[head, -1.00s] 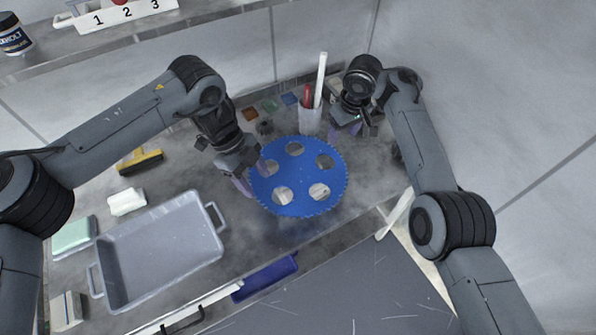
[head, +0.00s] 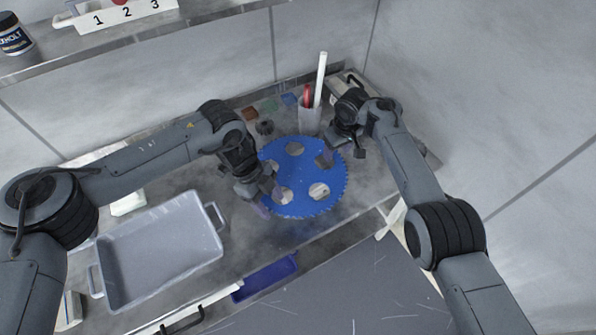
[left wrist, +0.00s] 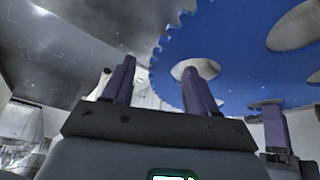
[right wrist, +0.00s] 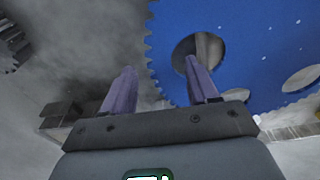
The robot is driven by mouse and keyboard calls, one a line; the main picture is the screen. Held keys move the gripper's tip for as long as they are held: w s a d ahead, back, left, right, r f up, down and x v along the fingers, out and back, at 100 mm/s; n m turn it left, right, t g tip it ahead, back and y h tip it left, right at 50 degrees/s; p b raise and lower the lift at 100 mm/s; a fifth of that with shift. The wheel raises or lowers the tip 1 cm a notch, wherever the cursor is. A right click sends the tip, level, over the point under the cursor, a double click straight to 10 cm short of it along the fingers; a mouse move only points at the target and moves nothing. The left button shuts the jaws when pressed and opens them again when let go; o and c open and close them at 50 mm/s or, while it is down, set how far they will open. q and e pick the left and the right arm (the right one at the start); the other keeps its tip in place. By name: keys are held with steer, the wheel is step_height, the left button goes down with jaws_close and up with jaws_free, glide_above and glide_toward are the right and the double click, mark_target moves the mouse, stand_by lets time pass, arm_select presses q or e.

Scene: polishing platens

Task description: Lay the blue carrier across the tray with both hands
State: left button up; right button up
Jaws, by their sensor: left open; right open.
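The blue carrier (head: 304,173) is a flat toothed disc with several round holes, lying on the grey worktop. It also shows in the left wrist view (left wrist: 220,55) and right wrist view (right wrist: 262,50). My left gripper (head: 269,200) is open at its left near rim, hiding part of it. My right gripper (head: 343,150) is open at its right far rim. In each wrist view the toothed rim lies between the open fingers, one finger in line with a hole; contact is not clear. The grey tray (head: 160,255) is empty, left of the carrier.
A cup (head: 309,118) holding a white stick and a red-handled item stands behind the carrier. Small coloured blocks (head: 270,106) lie along the back. A blue bin (head: 265,277) is below the worktop's front edge. Worktop between tray and carrier is mostly clear.

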arm_select(q)
jaws_close()
arm_select(e)
jaws_close()
arm_select(q)
steer(key=shift+r, duration=0.15)
arm_select(e)
steer(key=shift+r, duration=0.15)
